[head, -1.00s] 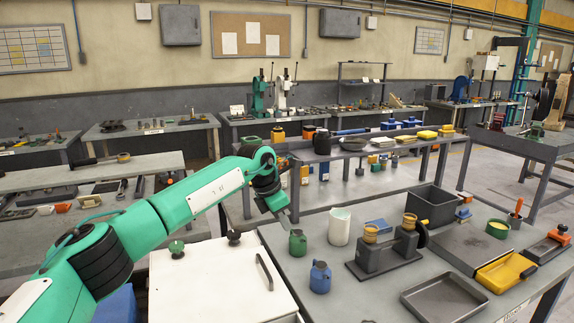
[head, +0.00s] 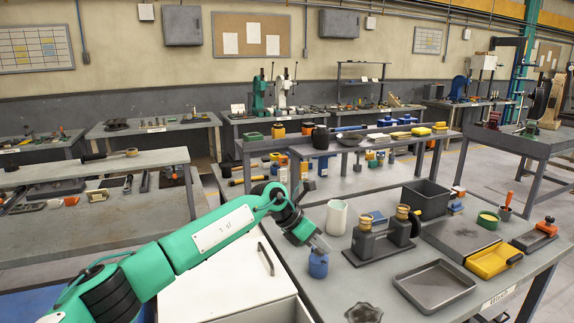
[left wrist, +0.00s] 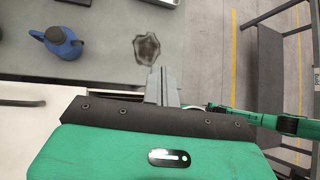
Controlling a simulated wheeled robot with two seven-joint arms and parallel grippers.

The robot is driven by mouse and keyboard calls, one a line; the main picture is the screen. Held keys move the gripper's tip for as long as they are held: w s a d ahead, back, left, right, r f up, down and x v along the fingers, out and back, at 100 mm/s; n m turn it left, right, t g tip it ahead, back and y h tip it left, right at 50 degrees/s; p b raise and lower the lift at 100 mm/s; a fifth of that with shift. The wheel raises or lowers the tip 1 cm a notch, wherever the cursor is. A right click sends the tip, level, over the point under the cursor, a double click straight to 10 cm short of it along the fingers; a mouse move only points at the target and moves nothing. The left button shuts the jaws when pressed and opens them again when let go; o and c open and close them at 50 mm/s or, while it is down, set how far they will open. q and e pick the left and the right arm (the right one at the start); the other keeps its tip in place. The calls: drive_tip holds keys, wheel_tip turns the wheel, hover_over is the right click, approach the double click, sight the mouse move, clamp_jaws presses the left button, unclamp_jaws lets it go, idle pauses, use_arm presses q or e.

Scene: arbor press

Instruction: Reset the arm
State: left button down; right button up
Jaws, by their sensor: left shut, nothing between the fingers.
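My left arm (head: 215,235) is green and reaches in from the left over the white cabinet to the bench edge. Its left gripper (head: 320,244) is shut and empty, just above and by the blue jug (head: 318,265) in the head view. In the left wrist view the closed fingers (left wrist: 163,86) point over the grey bench top, and the jug (left wrist: 58,43) stands apart to their left. My right gripper cannot be made out; a green arm part (left wrist: 285,122) shows at the right of the wrist view.
Green (head: 259,96) and white (head: 283,92) presses stand on the back bench.

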use_arm(q)
drive_tip(key=s+d+r+n+t+h, duration=0.3)
drive_tip(key=s+d+n+t+h, duration=0.35)
drive_tip(key=s+n+h, duration=0.35)
drive_tip(key=s+a+f+n+t+y, duration=0.35)
drive_tip(key=a+f+n+y, duration=0.5)
drive_tip(key=a+n, duration=0.55)
drive_tip(key=s+a+f+n+t+y, duration=0.35)
drive_tip(key=a+f+n+y, duration=0.5)
drive_tip(key=a+n, duration=0.55)
drive_tip(key=s+a+f+n+g, duration=0.3)
drive_tip(key=s+f+g, duration=0.1)
drive_tip(key=s, duration=0.6)
drive_tip(key=s+a+f+n+g+y, duration=0.1)
drive_tip(key=s+a+f+n+g, duration=0.25)
drive_tip(key=s, duration=0.55)
drive_tip(key=s+a+f+n+g, duration=0.3)
drive_tip(key=s+a+f, duration=0.15)
drive_tip(key=s, duration=0.55)
wheel_tip(320, 180, down, 35)
drive_tip(key=g+b, duration=0.2)
drive_tip(key=b, duration=0.1)
drive_tip(key=s+a+f+b, duration=0.2)
drive_tip(key=s+f, duration=1.7)
drive_tip(key=f, duration=0.2)
drive_tip(key=shift+a+m+g+y, duration=0.25)
drive_tip(key=shift+m+g+y, duration=0.05)
drive_tip(key=shift+m+g, duration=0.1)
